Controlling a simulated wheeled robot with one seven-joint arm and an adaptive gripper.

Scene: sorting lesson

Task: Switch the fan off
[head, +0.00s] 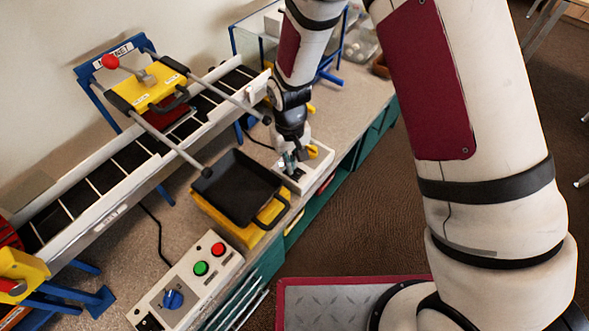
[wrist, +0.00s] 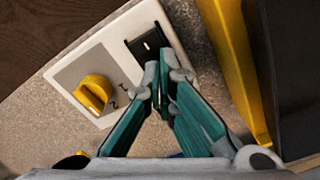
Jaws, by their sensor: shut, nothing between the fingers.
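A white control box (head: 318,166) lies on the bench in the head view, below my gripper (head: 289,163). In the wrist view the same box (wrist: 118,37) carries a yellow rotary knob (wrist: 92,93) on a grey panel with small number marks. A black rocker switch (wrist: 147,43) sits beside the panel. My gripper (wrist: 161,66) is shut and empty, its tips close to the near end of the switch and partly over it. I cannot tell whether they touch it. The knob's exact setting and the switch's position are unclear. I cannot identify the fan itself.
A black tray (head: 237,187) on a yellow base stands left of the box. A conveyor (head: 112,172) with a yellow-topped magnet frame (head: 150,88) runs along the wall. Another control box (head: 190,287) with green and red buttons is in front. The bench edge drops to the floor.

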